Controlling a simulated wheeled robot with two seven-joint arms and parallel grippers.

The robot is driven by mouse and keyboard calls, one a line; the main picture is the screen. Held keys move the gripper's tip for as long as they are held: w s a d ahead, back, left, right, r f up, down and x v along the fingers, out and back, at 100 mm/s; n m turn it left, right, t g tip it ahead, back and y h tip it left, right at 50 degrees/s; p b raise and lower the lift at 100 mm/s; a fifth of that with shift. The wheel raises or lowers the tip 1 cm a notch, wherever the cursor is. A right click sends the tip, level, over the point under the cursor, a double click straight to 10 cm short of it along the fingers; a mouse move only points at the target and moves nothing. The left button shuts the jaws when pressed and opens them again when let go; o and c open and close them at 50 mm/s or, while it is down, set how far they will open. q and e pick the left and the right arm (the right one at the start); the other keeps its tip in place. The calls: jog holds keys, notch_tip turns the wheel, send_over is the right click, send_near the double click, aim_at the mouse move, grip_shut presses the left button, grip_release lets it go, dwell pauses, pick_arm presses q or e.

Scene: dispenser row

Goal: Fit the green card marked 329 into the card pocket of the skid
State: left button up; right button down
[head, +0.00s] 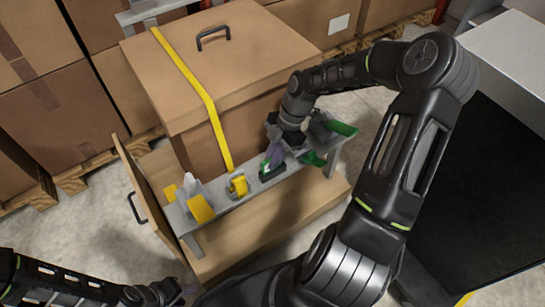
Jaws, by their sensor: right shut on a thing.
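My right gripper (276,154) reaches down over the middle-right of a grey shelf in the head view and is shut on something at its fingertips. A small green piece (265,168) with dark and pale parts shows just below the fingers. It may be the card, but no number is legible. My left gripper (182,290) is low at the bottom left, away from the shelf. Its fingers are too small and cut off to judge. The large carton stands on a light wooden base (285,218), possibly the skid. I cannot make out its card pocket.
The grey shelf (222,208) carries yellow pieces (200,209) at left and green pieces (341,128) at right. A carton (225,60) with a yellow strap stands behind it. An open wooden panel (142,198) with a handle stands at left.

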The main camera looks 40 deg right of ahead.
jog(key=c, duration=1.4)
grip_release()
jog(key=shift+r, duration=0.1)
jog(key=p+v, duration=0.2)
jog(key=v, duration=0.5)
jog(key=shift+d+r, duration=0.15)
jog(key=shift+r, duration=0.15)
